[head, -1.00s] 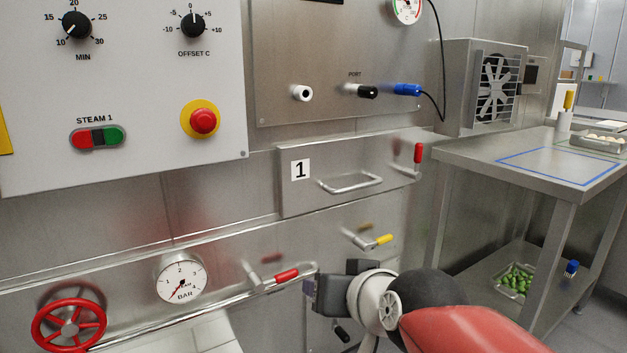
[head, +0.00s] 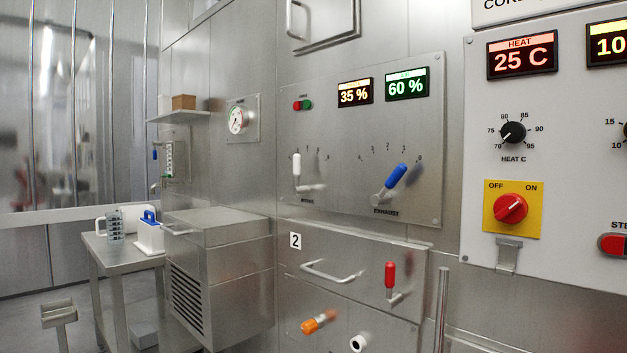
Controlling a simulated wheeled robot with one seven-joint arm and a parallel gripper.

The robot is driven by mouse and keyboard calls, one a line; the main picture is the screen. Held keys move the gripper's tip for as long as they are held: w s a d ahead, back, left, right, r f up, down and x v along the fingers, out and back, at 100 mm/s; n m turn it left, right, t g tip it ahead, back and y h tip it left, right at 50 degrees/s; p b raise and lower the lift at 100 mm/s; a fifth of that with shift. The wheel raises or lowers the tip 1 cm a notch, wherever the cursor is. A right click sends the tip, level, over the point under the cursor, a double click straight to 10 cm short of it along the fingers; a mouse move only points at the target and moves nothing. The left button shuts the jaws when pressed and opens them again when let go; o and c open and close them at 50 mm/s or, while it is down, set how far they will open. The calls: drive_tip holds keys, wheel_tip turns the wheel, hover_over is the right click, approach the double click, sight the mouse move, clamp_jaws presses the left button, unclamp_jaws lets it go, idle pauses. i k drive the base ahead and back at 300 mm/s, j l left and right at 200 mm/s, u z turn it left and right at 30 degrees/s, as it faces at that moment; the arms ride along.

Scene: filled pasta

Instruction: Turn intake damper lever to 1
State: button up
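The intake damper lever (head: 297,166) has a white grip and stands upright at the left of a steel panel. Its label below is small and hard to read. Small scale marks arc above it, and their digits are too small to read for sure. The exhaust lever (head: 395,177) has a blue grip and tilts up to the right, towards a 0 mark. My gripper is not in this view.
Displays above the levers read 35 % (head: 354,92) and 60 % (head: 407,85). Below is drawer front 2 (head: 350,255) with a bar handle and a red lever (head: 390,275). A louvred steel cabinet (head: 219,270) juts out at left.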

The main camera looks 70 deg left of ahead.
sight(298, 189)
drive_tip(key=u, duration=2.7)
